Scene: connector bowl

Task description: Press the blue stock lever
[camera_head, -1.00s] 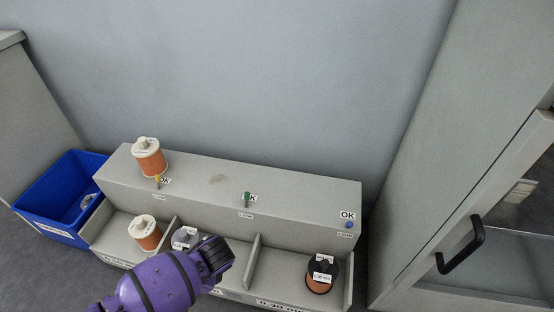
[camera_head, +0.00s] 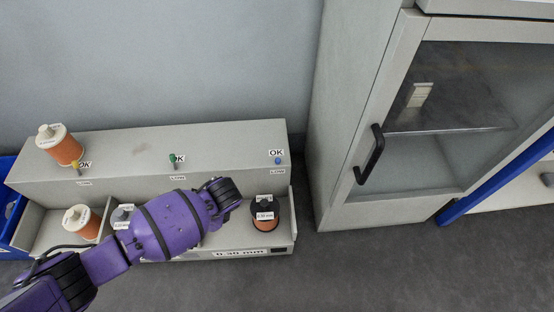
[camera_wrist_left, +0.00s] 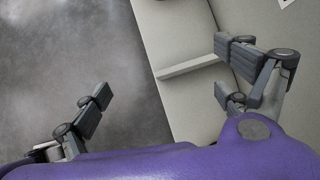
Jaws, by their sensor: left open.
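The blue stock lever (camera_head: 278,161) is a small blue knob at the right end of the grey rack's (camera_head: 220,140) upper face, between an OK label above and a LOW label below. My purple left arm crosses the front of the rack. My left gripper (camera_head: 226,192) is in front of the rack, left of and below the blue lever and apart from it. The lever is not visible in the wrist view. My right gripper is in no view.
A yellow lever (camera_head: 76,166) and a green lever (camera_head: 172,158) share the rack face. Copper spools stand on top (camera_head: 62,146), in the left bin (camera_head: 82,222) and in the right bin (camera_head: 265,214). A grey cabinet with a black handle (camera_head: 371,155) stands right. A blue bin (camera_head: 12,215) is left.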

